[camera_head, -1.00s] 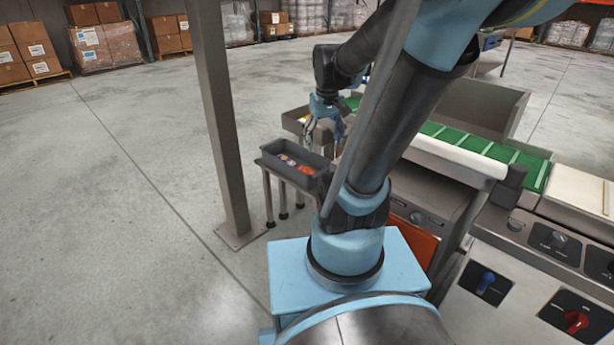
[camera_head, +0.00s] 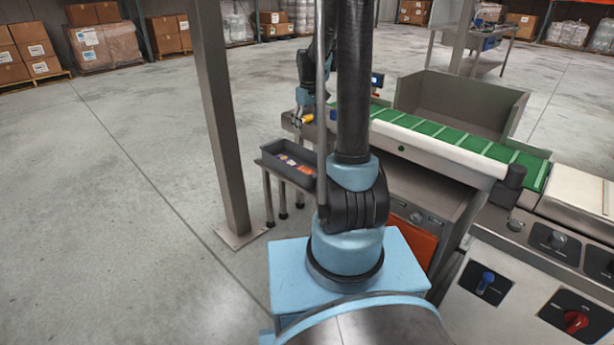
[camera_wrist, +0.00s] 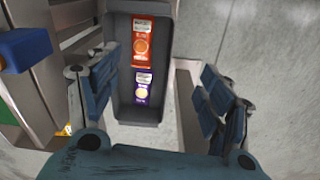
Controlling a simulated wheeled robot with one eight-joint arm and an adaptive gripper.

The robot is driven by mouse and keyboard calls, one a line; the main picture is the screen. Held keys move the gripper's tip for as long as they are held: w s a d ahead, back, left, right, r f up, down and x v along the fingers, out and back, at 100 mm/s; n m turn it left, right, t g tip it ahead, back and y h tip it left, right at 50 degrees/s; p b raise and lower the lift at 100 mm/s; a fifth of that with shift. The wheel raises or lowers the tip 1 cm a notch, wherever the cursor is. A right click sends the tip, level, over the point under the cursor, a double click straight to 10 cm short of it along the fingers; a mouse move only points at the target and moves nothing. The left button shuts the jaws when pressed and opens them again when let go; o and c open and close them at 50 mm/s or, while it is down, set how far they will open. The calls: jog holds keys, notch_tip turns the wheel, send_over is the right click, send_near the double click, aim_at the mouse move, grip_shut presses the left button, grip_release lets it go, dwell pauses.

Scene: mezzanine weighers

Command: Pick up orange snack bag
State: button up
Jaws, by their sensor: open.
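The orange snack bag (camera_wrist: 145,45) lies flat in a dark grey tray (camera_wrist: 121,75), toward the top end in the wrist view. It shows small in the head view (camera_head: 304,169). A purple snack bag (camera_wrist: 143,88) lies below it in the same tray. My gripper (camera_wrist: 160,90) is open and empty, its fingers on either side of the tray in the wrist view. In the head view my gripper (camera_head: 298,118) hangs beyond and above the tray, apart from the bags.
The tray sits on a low metal stand (camera_head: 267,180) beside a steel post (camera_head: 218,120). A green conveyor (camera_head: 440,132) and steel machine lie to the right. A small yellow item (camera_head: 308,118) shows close to my gripper. Open floor (camera_head: 110,190) lies left.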

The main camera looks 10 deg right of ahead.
jog(key=n, duration=0.1)
send_over(304, 168)
notch_tip(304, 168, down, 9)
jog(key=shift+n, duration=0.3)
notch_tip(304, 168, down, 18)
jog(key=shift+d+r, duration=0.1)
jog(key=c, duration=1.2)
